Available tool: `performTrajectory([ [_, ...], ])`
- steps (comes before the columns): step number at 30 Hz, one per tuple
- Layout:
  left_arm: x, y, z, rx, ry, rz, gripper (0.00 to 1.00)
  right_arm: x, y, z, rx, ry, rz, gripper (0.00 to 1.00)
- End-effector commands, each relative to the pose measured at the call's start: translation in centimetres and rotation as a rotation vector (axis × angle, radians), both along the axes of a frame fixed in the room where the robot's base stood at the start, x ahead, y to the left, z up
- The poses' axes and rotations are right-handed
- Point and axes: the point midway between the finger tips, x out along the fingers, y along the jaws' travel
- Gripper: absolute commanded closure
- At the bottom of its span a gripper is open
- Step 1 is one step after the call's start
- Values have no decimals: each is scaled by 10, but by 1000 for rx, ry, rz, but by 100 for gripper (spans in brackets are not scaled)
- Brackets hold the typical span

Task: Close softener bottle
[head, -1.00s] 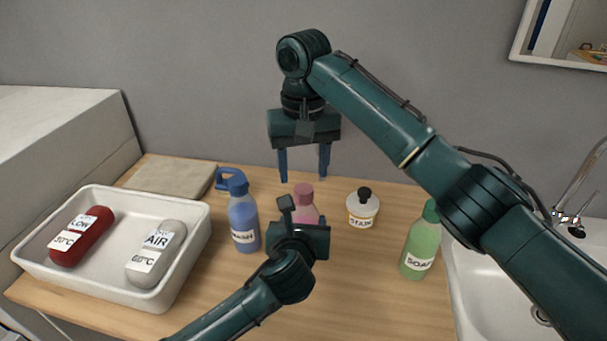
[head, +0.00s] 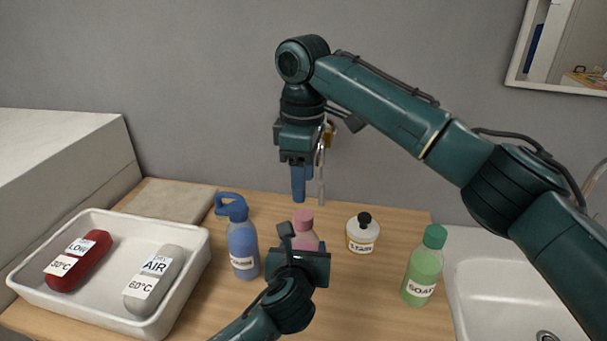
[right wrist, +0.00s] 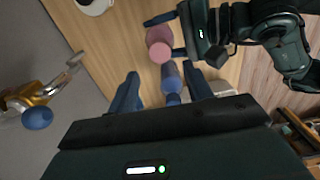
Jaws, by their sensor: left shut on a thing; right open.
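A pink bottle (head: 305,232) with a darker pink top stands on the wooden counter; my left gripper hides its lower part and any label. My left gripper (head: 290,235) is shut on it. In the right wrist view the pink bottle (right wrist: 160,42) shows from above, between the fingers of my left gripper (right wrist: 165,35). My right gripper (head: 301,198) is open and empty above the bottle, pointing down, seen nearly edge-on. Its spread fingers (right wrist: 162,88) show in the right wrist view, with the bottle beyond them. I cannot tell whether the pink top is shut.
A blue handled bottle (head: 242,245) stands left of the pink one. A white stain pot (head: 362,240) and green soap bottle (head: 422,272) stand right. A white tray (head: 188,282) holds red and grey containers. A brass fitting (right wrist: 28,98) is on the wall. A sink (head: 480,270) lies right.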

Motion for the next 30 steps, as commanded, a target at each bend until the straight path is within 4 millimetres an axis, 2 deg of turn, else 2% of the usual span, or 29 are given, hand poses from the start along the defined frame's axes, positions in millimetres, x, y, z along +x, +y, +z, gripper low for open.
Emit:
performTrajectory([
  [14,0,0,-1,1,1,1,100,0,-1,-5,-1,2,23,49],
  [24,0,0,-1,1,1,1,100,0,-1,-54,-1,3,23,49],
  [30,0,0,-1,1,1,1,100,0,0,-75,0,1,22,49],
])
